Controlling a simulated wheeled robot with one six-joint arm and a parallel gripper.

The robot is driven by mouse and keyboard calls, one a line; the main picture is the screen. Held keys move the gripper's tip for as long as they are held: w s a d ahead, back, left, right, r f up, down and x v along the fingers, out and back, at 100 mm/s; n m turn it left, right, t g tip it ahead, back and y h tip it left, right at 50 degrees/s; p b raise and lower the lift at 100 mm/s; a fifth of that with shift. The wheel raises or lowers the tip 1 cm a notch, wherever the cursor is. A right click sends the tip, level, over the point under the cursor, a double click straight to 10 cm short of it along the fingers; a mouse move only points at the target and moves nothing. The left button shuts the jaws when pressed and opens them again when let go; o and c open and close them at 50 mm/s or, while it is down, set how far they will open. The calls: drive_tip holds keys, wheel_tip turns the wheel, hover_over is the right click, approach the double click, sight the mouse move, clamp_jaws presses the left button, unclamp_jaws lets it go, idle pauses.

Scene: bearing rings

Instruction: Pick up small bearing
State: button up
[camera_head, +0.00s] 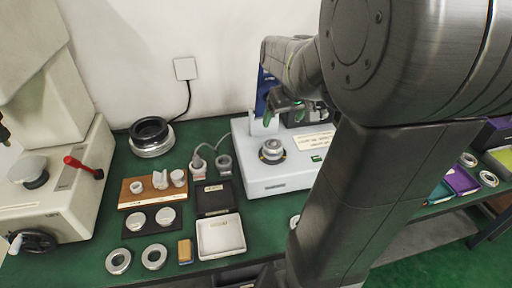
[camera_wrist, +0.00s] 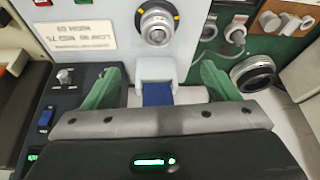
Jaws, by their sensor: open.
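Several metal bearing rings lie on the green bench in the head view: one ring (camera_head: 118,261) and another ring (camera_head: 154,257) at the front left, one partly hidden by my arm (camera_head: 295,222), and two at the far right, a ring (camera_head: 468,159) and a ring (camera_head: 488,178). I cannot tell which is the small bearing. My gripper (camera_head: 284,106) is over the back of a white instrument (camera_head: 262,181), away from these rings. In the wrist view, my gripper (camera_wrist: 160,85) has its green fingers wide apart, with a white and blue post (camera_wrist: 157,92) visible between them.
The white instrument carries a round metal fitting (camera_head: 271,152), also in the wrist view (camera_wrist: 157,24). Left of it are an open box (camera_head: 221,236), a wooden block with metal parts (camera_head: 135,202) and a black ring stack (camera_head: 150,137). My arm hides much of the bench's right half.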

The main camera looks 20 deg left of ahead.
sight(274, 142)
drive_tip(key=p+x, duration=0.1)
drive_tip(key=x, duration=1.2)
drive_tip(key=shift+w+f, duration=0.3)
drive_tip(key=shift+f, duration=0.05)
drive_tip(key=shift+c, duration=0.4)
